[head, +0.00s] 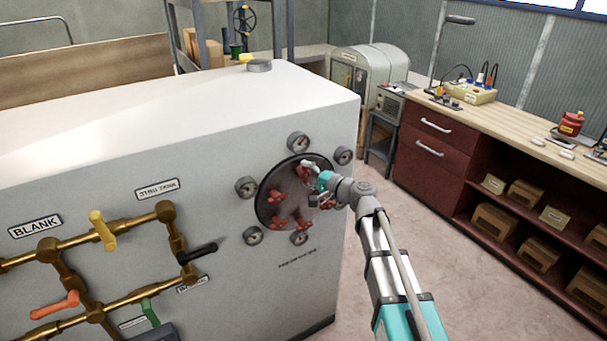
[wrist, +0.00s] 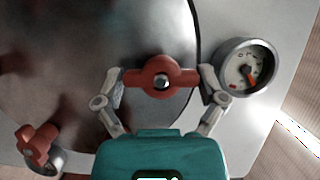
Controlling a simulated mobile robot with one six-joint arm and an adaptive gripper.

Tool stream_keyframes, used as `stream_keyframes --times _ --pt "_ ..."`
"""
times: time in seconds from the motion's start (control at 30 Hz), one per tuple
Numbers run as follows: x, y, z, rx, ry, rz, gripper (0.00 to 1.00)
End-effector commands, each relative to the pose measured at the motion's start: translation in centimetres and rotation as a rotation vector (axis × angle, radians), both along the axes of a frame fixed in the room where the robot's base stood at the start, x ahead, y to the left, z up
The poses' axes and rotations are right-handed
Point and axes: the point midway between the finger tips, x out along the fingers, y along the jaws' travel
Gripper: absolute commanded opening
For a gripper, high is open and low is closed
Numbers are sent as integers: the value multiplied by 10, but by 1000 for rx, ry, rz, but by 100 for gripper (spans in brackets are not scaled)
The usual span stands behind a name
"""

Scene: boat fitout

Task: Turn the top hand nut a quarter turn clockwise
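A round dark hatch plate (head: 290,190) with several red hand nuts around its rim is set in the white panel. My gripper (head: 311,172) is at the upper right part of this plate in the head view and partly hides the nuts there. In the wrist view, my gripper (wrist: 162,84) has one finger at each end of a red two-lobed hand nut (wrist: 147,80). Both fingers appear to touch the lobe ends. The nut lies nearly level across the picture, with a bright stud end in its middle. Another red hand nut (wrist: 38,143) is at the lower left.
Several round gauges ring the plate; one gauge (wrist: 245,66) is close to my right finger. Brass pipes with coloured valve handles (head: 103,230) are on the panel at left. A workbench (head: 490,105) stands at right, with open floor before it.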

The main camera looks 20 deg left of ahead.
Motion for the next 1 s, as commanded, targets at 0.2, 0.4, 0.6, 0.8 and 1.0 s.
stream_keyframes --times 0.2,0.4,0.6,0.8,1.0 --pt "0 0 0 2 0 0 100" --pt "0 0 1 4 1 -1 100" --pt "-2 -6 1 4 1 -1 100" --pt "-9 -25 1 4 1 -2 100" --pt "-18 -54 1 5 1 -3 100"
